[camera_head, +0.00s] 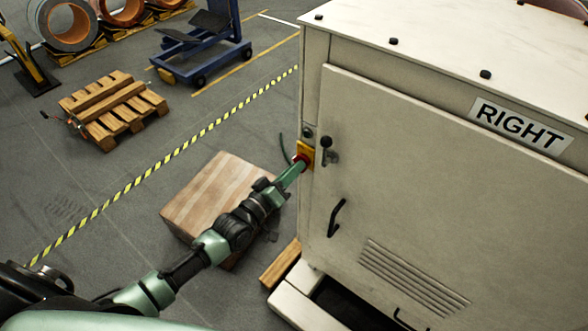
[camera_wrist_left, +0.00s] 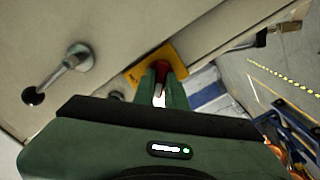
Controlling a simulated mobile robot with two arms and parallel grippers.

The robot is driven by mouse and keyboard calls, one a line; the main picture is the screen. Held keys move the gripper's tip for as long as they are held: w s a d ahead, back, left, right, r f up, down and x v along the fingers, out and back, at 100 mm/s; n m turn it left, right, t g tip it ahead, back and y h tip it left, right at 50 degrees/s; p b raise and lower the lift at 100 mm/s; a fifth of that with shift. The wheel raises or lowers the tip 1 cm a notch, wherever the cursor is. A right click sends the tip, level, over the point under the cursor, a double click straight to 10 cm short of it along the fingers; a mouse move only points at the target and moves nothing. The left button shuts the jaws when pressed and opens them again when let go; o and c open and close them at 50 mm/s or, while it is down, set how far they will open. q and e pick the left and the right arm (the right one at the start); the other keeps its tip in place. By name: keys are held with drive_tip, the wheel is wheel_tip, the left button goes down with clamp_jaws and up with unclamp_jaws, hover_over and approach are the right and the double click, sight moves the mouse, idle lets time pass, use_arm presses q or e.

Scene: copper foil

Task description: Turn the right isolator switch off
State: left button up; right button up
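The right isolator switch is a red rotary handle (camera_wrist_left: 161,72) on a yellow plate (camera_head: 306,153), mounted on the narrow side face of the beige cabinet marked RIGHT (camera_head: 430,165). My left gripper (camera_head: 299,165) is at the switch. In the left wrist view its two green fingers (camera_wrist_left: 161,85) stand close together on either side of the red handle, with a narrow gap between them. They look closed on it, and they hide much of the handle, so its exact angle is hard to read. My right gripper is not in view.
A black-knobbed lever (camera_head: 328,150) and a black door handle (camera_head: 337,217) stick out from the cabinet front. A wooden block (camera_head: 212,190) lies on the floor below my left arm. A pallet (camera_head: 112,108) and blue cart (camera_head: 205,50) stand beyond the striped floor line.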

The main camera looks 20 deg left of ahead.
use_arm(q)
drive_tip(key=o, duration=0.3)
drive_tip(key=shift+o, duration=0.2)
drive_tip(key=shift+s, duration=0.1)
drive_tip(key=b+v, duration=0.1)
drive_tip(key=v, duration=0.6)
drive_tip(key=shift+s+a, duration=0.15)
drive_tip(key=shift+s, duration=0.15)
